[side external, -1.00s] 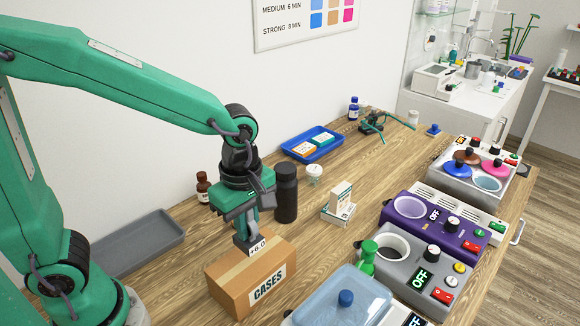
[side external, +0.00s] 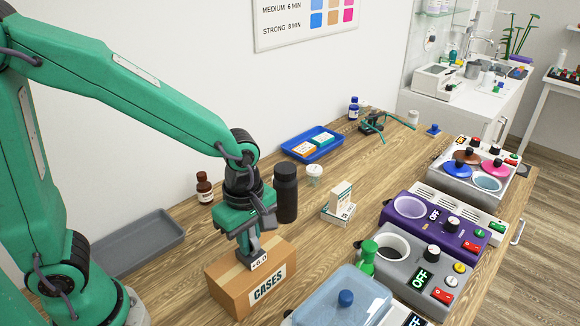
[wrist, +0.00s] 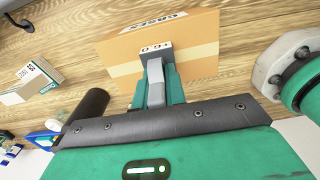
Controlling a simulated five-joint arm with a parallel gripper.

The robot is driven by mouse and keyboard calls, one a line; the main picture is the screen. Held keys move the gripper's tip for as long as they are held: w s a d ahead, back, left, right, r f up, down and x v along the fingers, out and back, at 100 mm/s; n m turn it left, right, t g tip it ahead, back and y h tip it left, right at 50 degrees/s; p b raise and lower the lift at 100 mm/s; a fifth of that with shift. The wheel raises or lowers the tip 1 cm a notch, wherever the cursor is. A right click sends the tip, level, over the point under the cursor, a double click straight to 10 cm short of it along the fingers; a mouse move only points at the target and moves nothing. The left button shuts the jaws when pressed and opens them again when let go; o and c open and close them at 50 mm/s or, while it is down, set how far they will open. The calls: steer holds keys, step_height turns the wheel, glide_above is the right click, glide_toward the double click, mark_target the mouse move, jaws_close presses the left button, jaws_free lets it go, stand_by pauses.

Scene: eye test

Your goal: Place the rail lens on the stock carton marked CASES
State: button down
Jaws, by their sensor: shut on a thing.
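The rail lens (side external: 259,262) is a small grey piece with a white label reading +6.0. My gripper (side external: 249,254) is shut on it, pointing down over the top of the carton. The brown stock carton (side external: 250,287) stands on the bench with CASES on its front face. The lens appears at or just above the carton's top; I cannot tell whether it touches. In the wrist view the lens (wrist: 156,49) shows at the fingertips in front of the carton (wrist: 203,42), whose tape strip runs across its top. The gripper fingers hide part of the lens.
A black bottle (side external: 286,193) and a brown bottle (side external: 204,188) stand behind the carton. A grey tray (side external: 135,243) lies to its left. A blue-lidded container (side external: 340,300) is close in front on the right. White and green boxes (side external: 339,204) stand beyond.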

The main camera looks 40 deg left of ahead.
steer(key=c, duration=1.5)
jaws_free()
steer(key=shift+f, duration=0.1)
steer(key=shift+o, duration=0.2)
step_height(320, 180, up, 12)
steer(key=shift+r, duration=0.2)
steer(key=s+a+r+m+t, duration=0.1)
steer(key=s+a+m+t, duration=0.4)
steer(key=a+m, duration=0.6)
steer(key=s+m, duration=0.1)
steer(key=m, duration=0.6)
steer(key=shift+s+t, duration=0.3)
